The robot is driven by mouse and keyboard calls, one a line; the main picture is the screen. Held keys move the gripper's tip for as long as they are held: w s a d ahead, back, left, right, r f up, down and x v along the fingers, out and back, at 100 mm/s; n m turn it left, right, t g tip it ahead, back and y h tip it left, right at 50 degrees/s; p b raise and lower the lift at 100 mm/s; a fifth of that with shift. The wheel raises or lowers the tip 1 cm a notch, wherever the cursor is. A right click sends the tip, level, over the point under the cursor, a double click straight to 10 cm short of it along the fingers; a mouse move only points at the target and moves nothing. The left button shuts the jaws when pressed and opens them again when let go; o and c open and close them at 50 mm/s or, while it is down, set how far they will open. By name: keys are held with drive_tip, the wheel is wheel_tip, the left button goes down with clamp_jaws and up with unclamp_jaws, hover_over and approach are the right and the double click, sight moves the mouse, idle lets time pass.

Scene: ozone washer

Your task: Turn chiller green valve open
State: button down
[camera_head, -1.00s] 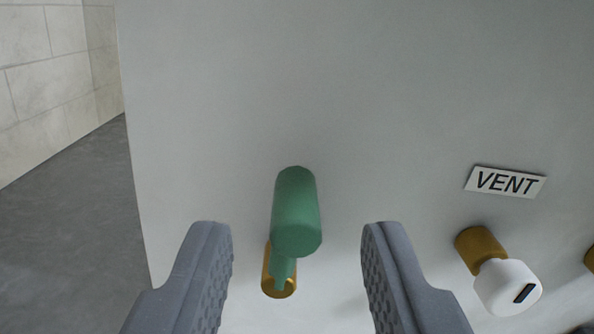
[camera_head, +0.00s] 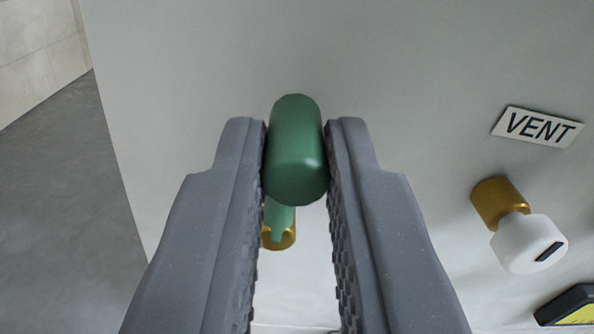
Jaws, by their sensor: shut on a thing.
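The green valve handle (camera_head: 296,150) stands out from the pale panel in the middle of the view. Its narrower green stem runs down to a brass fitting (camera_head: 279,238) just below it. My gripper (camera_head: 296,148) is shut on the green handle, with one grey finger against each side near the fingertips. The fingers hide the panel to either side of the valve, and the handle covers part of the stem.
The pale panel (camera_head: 390,60) fills most of the view. To the right, a white knob (camera_head: 530,243) on a brass fitting (camera_head: 499,203) sits below a VENT label (camera_head: 537,127). A black and yellow thing (camera_head: 570,308) shows at the lower right edge. Grey floor (camera_head: 60,190) lies beyond the panel's left edge.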

drive_tip(key=shift+a+r+n+p, duration=0.2)
drive_tip(key=shift+a+n+p, duration=0.15)
drive_tip(key=shift+n+p, duration=0.4)
drive_tip(key=n, duration=0.1)
drive_tip(key=a+n+p, duration=0.1)
drive_tip(key=n+p, duration=0.1)
drive_tip(key=shift+s+a+f, duration=0.15)
drive_tip(key=shift+a+f, duration=0.1)
drive_tip(key=n, duration=0.1)
drive_tip(key=a+f+n, duration=0.1)
drive_tip(key=n, duration=0.3)
drive_tip(key=shift+s+a+f+p, duration=0.25)
drive_tip(key=shift+a+f+p, duration=0.05)
drive_tip(key=shift+a+p, duration=0.1)
drive_tip(key=f+n, duration=0.1)
drive_tip(key=n, duration=0.1)
drive_tip(key=a+f+n, duration=0.1)
drive_tip(key=n, duration=0.1)
drive_tip(key=shift+s+b, duration=0.15)
drive_tip(key=shift+b, duration=0.25)
drive_tip(key=shift+s+a+f+n+b, duration=0.1)
drive_tip(key=shift+f+n+b, duration=0.3)
drive_tip(key=shift+n, duration=0.75)
drive_tip(key=shift+a+f+n+b, duration=0.15)
drive_tip(key=shift+f+n, duration=0.3)
drive_tip(key=shift+n, duration=0.65)
drive_tip(key=shift+f, duration=0.1)
drive_tip(key=c, duration=1.5)
unclamp_jaws()
drive_tip(key=shift+o, duration=0.6)
